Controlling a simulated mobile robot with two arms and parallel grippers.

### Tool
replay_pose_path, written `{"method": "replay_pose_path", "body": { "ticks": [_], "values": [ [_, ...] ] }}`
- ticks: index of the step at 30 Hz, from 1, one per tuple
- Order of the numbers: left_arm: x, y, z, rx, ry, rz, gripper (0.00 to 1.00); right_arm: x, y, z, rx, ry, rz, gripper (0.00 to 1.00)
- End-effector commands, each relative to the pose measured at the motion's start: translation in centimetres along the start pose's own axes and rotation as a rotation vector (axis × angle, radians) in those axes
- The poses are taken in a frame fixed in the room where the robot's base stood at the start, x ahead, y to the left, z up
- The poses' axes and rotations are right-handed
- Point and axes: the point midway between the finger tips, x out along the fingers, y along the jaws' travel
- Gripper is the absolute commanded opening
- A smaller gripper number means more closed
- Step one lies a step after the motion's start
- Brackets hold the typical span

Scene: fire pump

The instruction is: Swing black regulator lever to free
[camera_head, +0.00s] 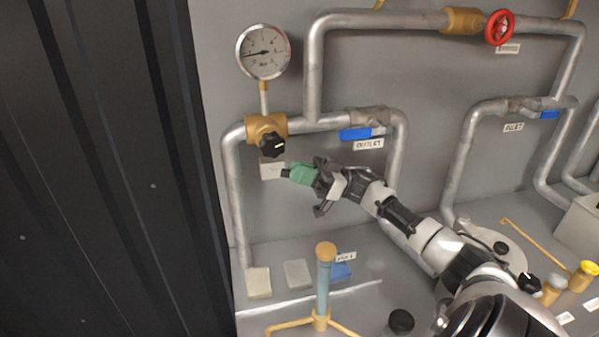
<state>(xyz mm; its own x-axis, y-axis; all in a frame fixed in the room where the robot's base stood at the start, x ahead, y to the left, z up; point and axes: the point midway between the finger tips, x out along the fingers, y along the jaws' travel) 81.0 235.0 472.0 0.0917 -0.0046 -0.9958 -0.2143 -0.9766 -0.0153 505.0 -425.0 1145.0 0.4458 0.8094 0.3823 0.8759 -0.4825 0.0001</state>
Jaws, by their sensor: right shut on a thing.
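The black regulator lever (272,145) is a dark knob on the front of a brass valve body (262,127), below a round pressure gauge. My right gripper (316,174) is below and to the right of the lever. It is shut on a green piece (302,174) with a short black tip pointing left. The black tip is close to the lever in the picture but appears apart from it. The gripper's fingers partly hide the green piece. My left gripper is not in view.
The gauge (263,52) and grey pipes (313,75) stand against the wall. A blue handle (356,133) is above an outlet label (368,144). A red handwheel (499,27) is at upper right. A clear, brass-topped column (323,285) rises in front. A dark ribbed panel (110,170) fills the left.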

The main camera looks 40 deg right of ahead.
Motion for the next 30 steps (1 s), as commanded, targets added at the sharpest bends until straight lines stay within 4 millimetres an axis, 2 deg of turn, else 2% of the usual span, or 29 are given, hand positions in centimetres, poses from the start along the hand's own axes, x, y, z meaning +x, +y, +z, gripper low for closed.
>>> {"method": "replay_pose_path", "body": {
  "ticks": [7,12,24,25,30],
  "values": [
    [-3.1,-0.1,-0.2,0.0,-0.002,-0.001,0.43,0.5,0.0,-1.7,-0.001,-0.152,0.0,0.0],
    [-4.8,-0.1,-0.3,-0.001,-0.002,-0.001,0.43,0.7,0.0,-1.9,0.0,-0.262,0.0,0.0],
    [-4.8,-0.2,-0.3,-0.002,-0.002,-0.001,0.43,0.6,0.0,-1.6,-0.001,-0.295,0.001,0.0],
    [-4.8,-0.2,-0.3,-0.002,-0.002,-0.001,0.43,0.6,0.0,-1.6,-0.001,-0.295,0.001,0.14],
    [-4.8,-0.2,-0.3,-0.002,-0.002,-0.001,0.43,0.6,0.0,-1.6,-0.001,-0.295,0.001,0.36]
  ]
}}
